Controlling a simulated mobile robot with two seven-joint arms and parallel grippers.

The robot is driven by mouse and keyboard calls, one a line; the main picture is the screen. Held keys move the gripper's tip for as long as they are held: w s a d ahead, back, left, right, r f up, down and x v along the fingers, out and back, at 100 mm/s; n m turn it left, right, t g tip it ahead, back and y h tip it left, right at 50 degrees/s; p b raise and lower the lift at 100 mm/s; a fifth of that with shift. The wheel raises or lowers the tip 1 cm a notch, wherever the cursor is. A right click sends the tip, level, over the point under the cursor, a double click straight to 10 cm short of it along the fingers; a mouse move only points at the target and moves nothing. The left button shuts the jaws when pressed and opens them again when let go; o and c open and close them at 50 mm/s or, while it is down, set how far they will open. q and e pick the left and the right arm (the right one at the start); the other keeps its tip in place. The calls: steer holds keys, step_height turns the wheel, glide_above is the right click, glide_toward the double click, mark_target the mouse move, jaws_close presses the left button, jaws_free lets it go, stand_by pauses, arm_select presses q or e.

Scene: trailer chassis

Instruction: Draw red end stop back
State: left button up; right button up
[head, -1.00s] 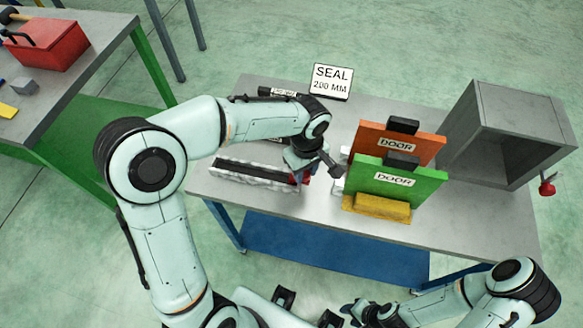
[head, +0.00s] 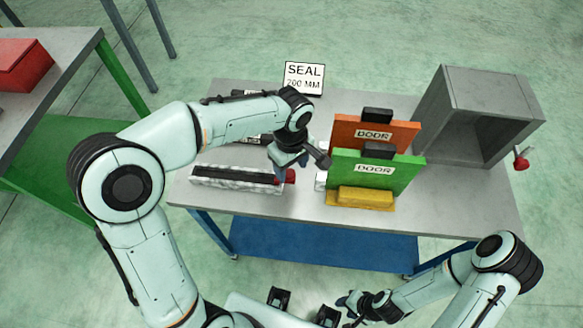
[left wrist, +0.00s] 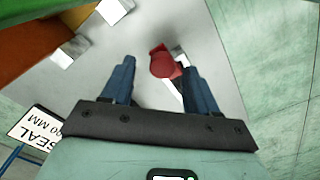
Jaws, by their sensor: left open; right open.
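The red end stop (head: 290,176) sits at the right end of a long pale rail with a dark channel (head: 232,178) on the grey bench. In the left wrist view the red end stop (left wrist: 164,64) shows as a round red knob with a block behind it, ahead of the fingertips. My left gripper (left wrist: 156,70) is open, with the knob between the lines of its two fingers; I cannot tell whether they touch it. In the head view my left gripper (head: 284,168) is just above the stop and partly hides it. My right gripper (head: 350,306) is open, low at the front, away from the bench.
Green (head: 378,166) and orange (head: 400,130) door panels stand right of the stop, with a yellow block (head: 362,198) in front. A grey open box (head: 490,85) is at the right end. A SEAL sign (head: 304,77) stands at the back. The bench's front strip is clear.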

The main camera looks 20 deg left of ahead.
mark_target(292, 173)
arm_select(q)
step_height(292, 173, up, 12)
steer(key=p, duration=0.1)
steer(key=shift+f, duration=0.25)
arm_select(e)
steer(key=shift+w+r, duration=0.6)
steer(key=shift+r, duration=0.3)
arm_select(q)
steer(key=shift+d, duration=0.1)
